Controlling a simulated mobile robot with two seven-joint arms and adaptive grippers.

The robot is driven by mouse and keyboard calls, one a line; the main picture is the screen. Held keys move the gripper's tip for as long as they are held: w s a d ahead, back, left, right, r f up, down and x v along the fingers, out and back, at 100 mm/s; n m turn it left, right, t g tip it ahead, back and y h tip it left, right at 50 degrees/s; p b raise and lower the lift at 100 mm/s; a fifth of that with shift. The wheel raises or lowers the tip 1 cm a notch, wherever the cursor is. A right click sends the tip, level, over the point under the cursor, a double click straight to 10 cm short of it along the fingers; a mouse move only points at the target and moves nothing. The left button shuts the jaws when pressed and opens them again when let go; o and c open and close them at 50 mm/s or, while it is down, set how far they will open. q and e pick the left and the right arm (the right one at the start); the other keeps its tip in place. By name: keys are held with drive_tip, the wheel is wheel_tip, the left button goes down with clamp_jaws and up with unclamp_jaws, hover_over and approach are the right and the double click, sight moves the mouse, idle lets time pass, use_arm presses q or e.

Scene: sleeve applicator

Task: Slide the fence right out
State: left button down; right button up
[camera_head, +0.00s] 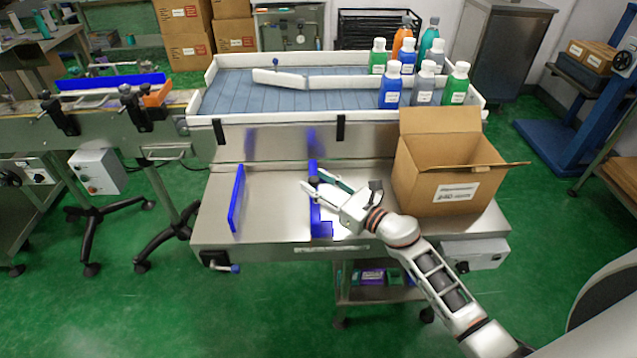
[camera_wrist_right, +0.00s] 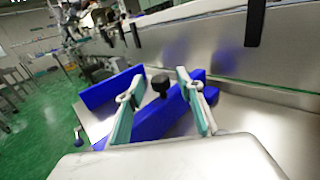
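A blue fence (camera_head: 315,215) with a flat foot at its front end stands on the steel tabletop. It also shows in the right wrist view (camera_wrist_right: 152,125), with a black knob (camera_wrist_right: 160,84). A second blue fence (camera_head: 237,198) stands further left, and it shows at the left in the wrist view (camera_wrist_right: 108,92). My right gripper (camera_head: 313,180) is over the nearer fence. Its two fingers are spread apart, with the black knob showing between them in the wrist view. I cannot tell whether a finger touches the fence. My left gripper is not in view.
An open cardboard box (camera_head: 445,165) stands on the table to the right of the gripper. A raised conveyor tray (camera_head: 340,122) with several bottles runs along the back. The tabletop (camera_head: 275,215) between the two fences is clear.

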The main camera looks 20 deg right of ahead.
use_arm(q)
drive_tip(key=shift+w, duration=0.1)
